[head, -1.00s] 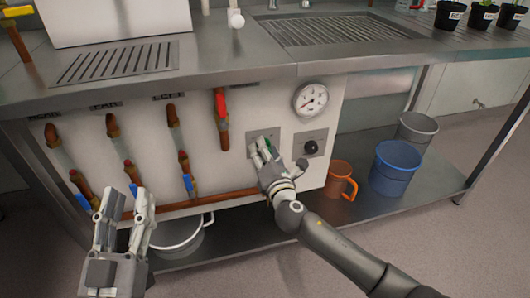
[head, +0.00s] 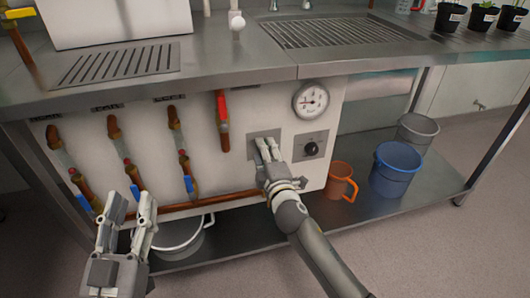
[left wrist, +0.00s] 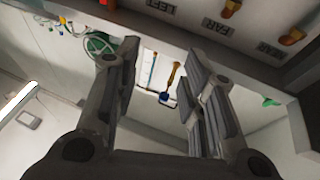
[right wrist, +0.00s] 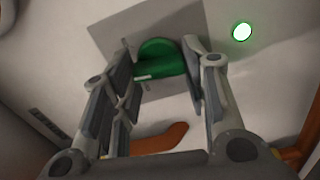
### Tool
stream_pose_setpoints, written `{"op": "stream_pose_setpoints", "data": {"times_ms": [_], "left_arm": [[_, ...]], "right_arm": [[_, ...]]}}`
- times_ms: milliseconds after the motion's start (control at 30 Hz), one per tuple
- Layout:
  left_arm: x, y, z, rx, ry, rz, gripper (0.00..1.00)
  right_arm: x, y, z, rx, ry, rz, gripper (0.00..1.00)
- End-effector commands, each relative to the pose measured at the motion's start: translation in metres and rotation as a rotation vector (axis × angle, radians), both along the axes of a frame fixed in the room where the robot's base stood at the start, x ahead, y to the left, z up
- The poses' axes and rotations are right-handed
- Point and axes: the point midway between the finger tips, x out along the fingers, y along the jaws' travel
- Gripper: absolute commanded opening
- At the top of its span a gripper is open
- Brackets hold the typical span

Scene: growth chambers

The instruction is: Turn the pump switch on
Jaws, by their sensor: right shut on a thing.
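The green switch knob (right wrist: 160,60) sits on a square grey plate (right wrist: 125,35) on the white panel, in the right wrist view. My right gripper (right wrist: 163,65) has its fingers on both sides of the knob and is shut on it. A round green lamp (right wrist: 242,32) beside the plate is lit. In the head view my right gripper (head: 268,150) reaches the plate (head: 258,135) and hides the knob. My left gripper (head: 131,202) is open and empty in front of the panel's lower left; its spread fingers show in the left wrist view (left wrist: 155,75).
A round gauge (head: 311,99) and a black knob (head: 311,149) are right of the plate. A red-handled valve (head: 222,108) and several pipes with blue valves are left. An orange jug (head: 341,176), blue bucket (head: 390,175), grey bucket (head: 416,130) and white pot (head: 181,243) stand on the lower shelf.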

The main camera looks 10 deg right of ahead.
Motion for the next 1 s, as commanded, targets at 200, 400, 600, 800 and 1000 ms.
{"op": "stream_pose_setpoints", "data": {"times_ms": [200,400,600,800,1000], "left_arm": [[0.005,0.002,-0.021,0.031,0.117,0.006,0.38],[0.007,0.005,-0.047,0.069,0.259,0.014,0.38],[0.004,0.009,-0.075,0.106,0.404,0.023,0.38],[-0.001,0.014,-0.095,0.132,0.508,0.030,0.38],[-0.004,0.016,-0.105,0.145,0.561,0.033,0.38]], "right_arm": [[0.000,0.000,0.000,0.210,0.007,-0.002,0.17],[0.000,-0.001,0.002,0.383,0.009,-0.002,0.17],[0.000,-0.001,0.002,0.518,0.011,-0.003,0.17],[0.000,-0.002,0.002,0.606,0.012,-0.002,0.17],[0.000,-0.002,0.001,0.648,0.013,-0.002,0.17]]}}
